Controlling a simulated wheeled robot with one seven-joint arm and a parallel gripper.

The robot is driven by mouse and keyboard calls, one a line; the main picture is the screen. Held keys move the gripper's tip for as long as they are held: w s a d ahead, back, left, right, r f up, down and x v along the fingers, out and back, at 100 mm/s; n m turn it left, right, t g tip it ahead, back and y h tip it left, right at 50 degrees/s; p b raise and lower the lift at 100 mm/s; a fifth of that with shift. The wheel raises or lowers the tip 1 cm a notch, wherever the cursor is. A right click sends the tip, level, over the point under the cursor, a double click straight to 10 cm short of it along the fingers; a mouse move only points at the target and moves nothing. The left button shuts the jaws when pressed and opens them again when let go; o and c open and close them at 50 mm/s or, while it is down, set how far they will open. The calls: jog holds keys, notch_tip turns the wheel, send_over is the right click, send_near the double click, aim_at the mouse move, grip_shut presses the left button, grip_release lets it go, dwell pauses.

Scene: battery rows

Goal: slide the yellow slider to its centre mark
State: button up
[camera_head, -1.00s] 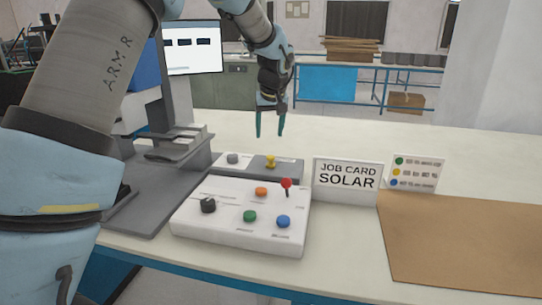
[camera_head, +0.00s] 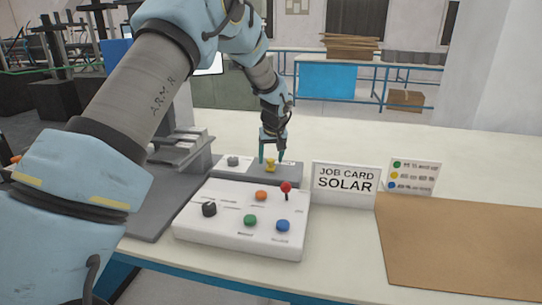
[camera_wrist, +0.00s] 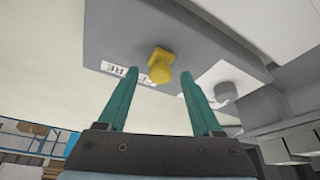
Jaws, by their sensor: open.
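The yellow slider (camera_head: 270,165) stands on a low grey panel (camera_head: 284,176) behind the white control box. It also shows in the wrist view (camera_wrist: 160,68), beside a white label (camera_wrist: 122,72) whose text is partly hidden by a finger. My gripper (camera_head: 270,160) is open, pointing down at the slider, with a finger to each side of it in the head view. In the wrist view my gripper (camera_wrist: 157,82) has the slider between and just beyond its fingertips. I cannot tell whether a finger touches it. The centre mark is not clearly readable.
A grey knob (camera_head: 233,160) sits left of the slider on the same panel. In front is a white box (camera_head: 222,236) with coloured buttons, a black knob and a red-topped lever (camera_head: 286,189). A job card sign (camera_head: 346,182) reading SOLAR stands to the right.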

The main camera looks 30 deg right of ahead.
grip_shut()
dwell(0.5)
dwell(0.9)
